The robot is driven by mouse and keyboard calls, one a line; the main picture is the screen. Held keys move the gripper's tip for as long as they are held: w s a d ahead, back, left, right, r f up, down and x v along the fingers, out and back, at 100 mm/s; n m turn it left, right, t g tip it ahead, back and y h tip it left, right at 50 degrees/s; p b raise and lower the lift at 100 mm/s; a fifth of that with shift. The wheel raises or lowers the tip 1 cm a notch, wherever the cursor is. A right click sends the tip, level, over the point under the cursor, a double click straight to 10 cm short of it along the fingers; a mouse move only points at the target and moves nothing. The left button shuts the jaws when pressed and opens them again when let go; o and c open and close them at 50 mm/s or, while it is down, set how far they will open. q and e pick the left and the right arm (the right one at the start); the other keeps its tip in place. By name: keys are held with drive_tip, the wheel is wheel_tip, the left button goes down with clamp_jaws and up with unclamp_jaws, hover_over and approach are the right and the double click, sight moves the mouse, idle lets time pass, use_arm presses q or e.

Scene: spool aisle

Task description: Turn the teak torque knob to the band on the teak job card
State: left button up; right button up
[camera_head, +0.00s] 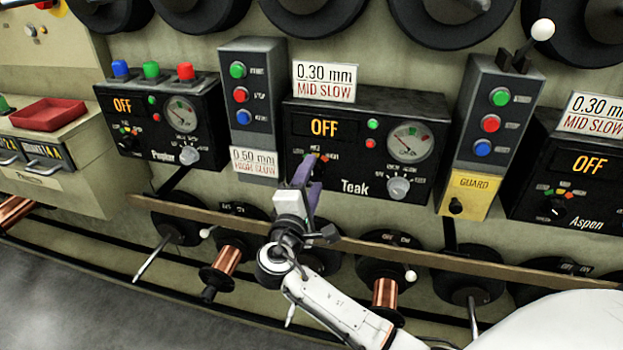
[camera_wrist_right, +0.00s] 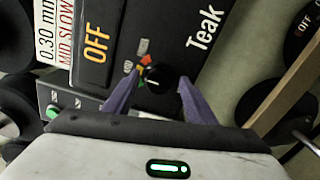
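The Teak panel (camera_head: 352,190) is a black box with an orange OFF display, a round gauge and a silver knob. The teak job card (camera_head: 325,82), reading 0.30 mm MID SLOW, stands at the box's upper left. My right gripper (camera_head: 306,168) is in front of the panel's lower left and hides the torque knob in the head view. In the right wrist view the small black torque knob (camera_wrist_right: 156,76) shows beside coloured marks. The purple fingers of the right gripper (camera_wrist_right: 160,77) are open on either side of it, with a visible gap at the right finger. My left gripper is out of view.
A grey button box (camera_head: 253,100) stands left of the panel and another (camera_head: 495,105), with a white-balled lever and yellow GUARD plate, stands right. A wooden rail (camera_head: 440,258) and copper spools (camera_head: 385,292) lie below. The Poplar (camera_head: 165,115) and Aspen (camera_head: 590,190) panels flank these.

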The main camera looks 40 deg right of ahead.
drive_tip(key=shift+s+a, duration=0.1)
drive_tip(key=v, duration=1)
idle(0.3)
